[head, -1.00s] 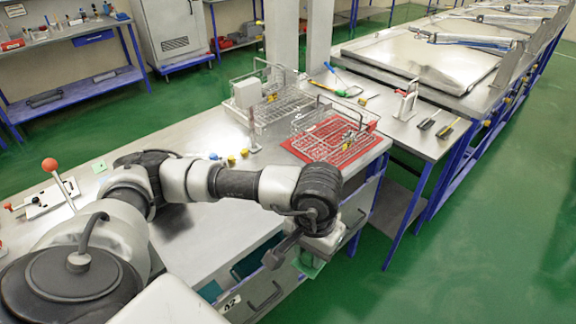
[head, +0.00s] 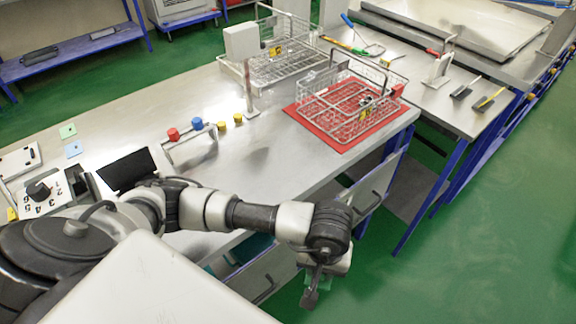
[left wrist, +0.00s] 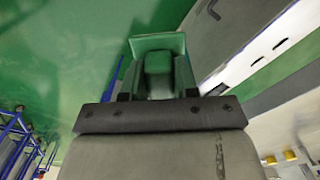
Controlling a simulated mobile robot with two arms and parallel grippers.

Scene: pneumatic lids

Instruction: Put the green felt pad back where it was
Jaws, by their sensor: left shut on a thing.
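My left gripper (head: 312,284) hangs past the front edge of the steel bench, low over the green floor. In the left wrist view its fingers (left wrist: 156,82) are shut on a green pad (left wrist: 158,42), which stands out flat beyond the fingertips. In the head view the held pad is mostly hidden by the gripper. My right gripper is not in view.
The bench (head: 150,115) has clear steel in its middle.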

